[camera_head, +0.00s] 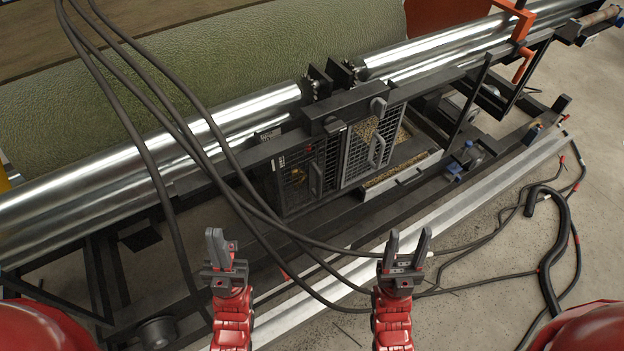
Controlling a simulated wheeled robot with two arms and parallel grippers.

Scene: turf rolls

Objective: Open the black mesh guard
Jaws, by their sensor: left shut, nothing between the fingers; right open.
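The black mesh guard (358,154) is in the middle of the machine frame, below the metal rollers. It shows as two mesh panels side by side, each with a grey upright handle. The right handle (377,150) and the left handle (315,179) are both clear of my grippers. Yellowish bits show behind the mesh. I cannot tell whether either panel stands ajar. My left gripper (221,244) is shut and empty, in front of the machine and lower left of the guard. My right gripper (407,245) is open and empty, below and in front of the guard's right panel.
Several dark cables (146,150) hang across the left side and run in front of the guard's lower left. A long pale rail (490,183) lies along the machine's front. A thick black hose (548,285) lies on the floor at right. A green roll (230,70) is behind.

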